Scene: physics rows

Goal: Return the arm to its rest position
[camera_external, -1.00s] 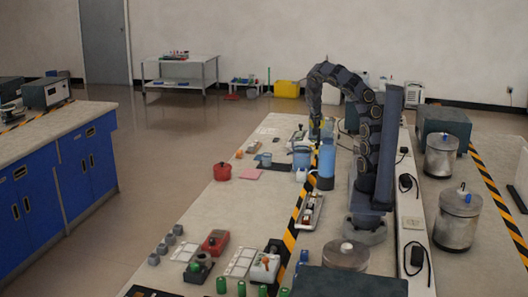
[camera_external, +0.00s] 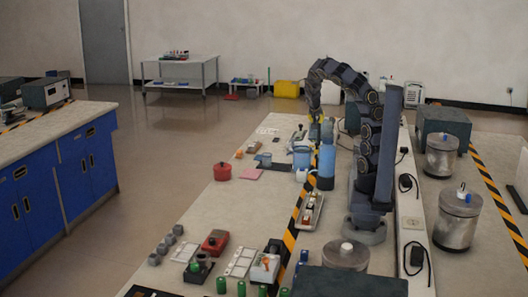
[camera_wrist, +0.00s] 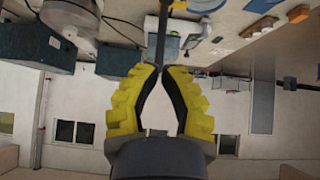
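My gripper (camera_wrist: 160,72) shows in the wrist view with two yellow, ridged fingers and dark inner pads. The fingertips are close together and the gap widens toward the base. A dark upright bar shows just beyond the tips. I cannot tell whether it is between them or behind them. In the external view my gripper (camera_external: 315,124) hangs down over the far part of the long bench, behind the blue containers, too small to read. My arm is bent in an arch, with its base on the bench's right side.
The long bench (camera_external: 215,205) carries a blue cup (camera_external: 302,157), a tall blue container (camera_external: 326,162), a red pot (camera_external: 222,171) and a pink sheet (camera_external: 250,174). Several small items stand at its near end. Metal canisters (camera_external: 459,218) stand to the right. The bench's left middle is fairly clear.

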